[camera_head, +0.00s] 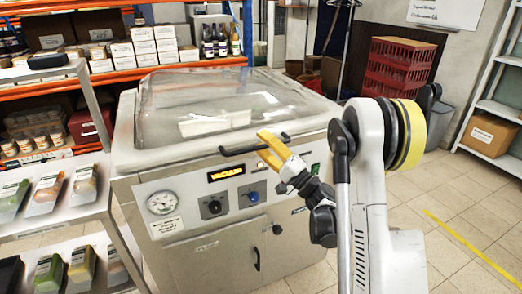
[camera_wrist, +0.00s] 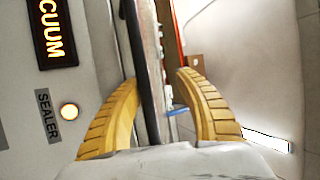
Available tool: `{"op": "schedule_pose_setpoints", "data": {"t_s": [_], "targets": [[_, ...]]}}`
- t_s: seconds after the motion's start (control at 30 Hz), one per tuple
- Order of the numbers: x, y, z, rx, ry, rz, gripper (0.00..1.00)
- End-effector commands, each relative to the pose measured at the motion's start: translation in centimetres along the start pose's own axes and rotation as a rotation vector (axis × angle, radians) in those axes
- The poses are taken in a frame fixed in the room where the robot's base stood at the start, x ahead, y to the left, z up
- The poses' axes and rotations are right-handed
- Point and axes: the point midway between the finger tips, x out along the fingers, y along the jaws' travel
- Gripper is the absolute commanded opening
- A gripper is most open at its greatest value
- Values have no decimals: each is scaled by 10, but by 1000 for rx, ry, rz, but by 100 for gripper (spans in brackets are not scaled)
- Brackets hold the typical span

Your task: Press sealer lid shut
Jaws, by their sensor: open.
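The vacuum sealer (camera_head: 210,205) is a grey metal cabinet with a clear domed lid (camera_head: 225,92). The lid lies low over the body; I cannot tell whether its rim is fully seated. A pale object (camera_head: 215,122) shows through the dome. A black bar handle (camera_head: 237,150) runs along the lid's front edge. My gripper (camera_head: 262,147) is at the right part of this handle, with yellow fingers. In the wrist view my gripper (camera_wrist: 158,80) is open, and the dark handle bar (camera_wrist: 148,75) passes between the fingers, nearer the left one. Contact is unclear.
The front panel has a gauge (camera_head: 162,202), knobs and a lit VACUUM display (camera_head: 226,173). A shelf with packed trays (camera_head: 45,195) stands close on the left. Orange racking with boxes (camera_head: 110,50) is behind. Red crates (camera_head: 398,68) stand at the back right. Tiled floor is clear at right.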

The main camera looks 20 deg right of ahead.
Motion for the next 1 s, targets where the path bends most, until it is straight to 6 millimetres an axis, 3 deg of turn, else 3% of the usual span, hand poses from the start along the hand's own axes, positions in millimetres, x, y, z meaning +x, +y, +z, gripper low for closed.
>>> {"op": "schedule_pose_setpoints", "data": {"t_s": [0.17,0.3,0.4,0.77,1.0], "targets": [[15,-34,-6,3,1,-5,36],[22,-53,-9,4,1,-8,57],[24,-59,-10,4,1,-8,65],[25,-60,-10,1,-2,-5,68],[23,-47,-12,3,-7,-6,74]]}}
